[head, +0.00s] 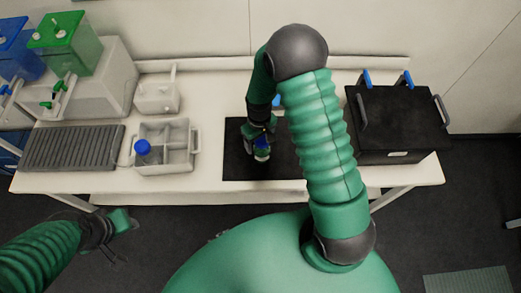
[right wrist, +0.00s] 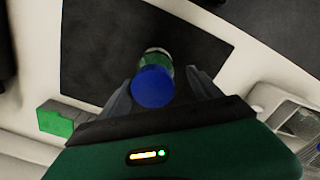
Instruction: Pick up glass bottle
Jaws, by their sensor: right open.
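A glass bottle with a blue cap (right wrist: 153,87) stands on a black mat (head: 236,163). In the right wrist view its cap lies between my two fingers, and the clear, greenish body shows beyond it. In the head view only a small part of the bottle (head: 262,156) shows below the gripper. My right gripper (head: 262,137) is over the mat with its fingers apart, one on each side of the bottle; whether they touch it cannot be told. My left gripper (head: 122,222) is at the lower left, off the table; its jaws are unclear.
A white divided tray (head: 180,155) holds another blue-capped bottle (head: 142,149). A grey ribbed rack (head: 72,148), a white container (head: 157,95) and green and blue tanks (head: 68,42) stand left. A black box (head: 397,120) with handles stands right. A blue item is partly hidden behind my right arm.

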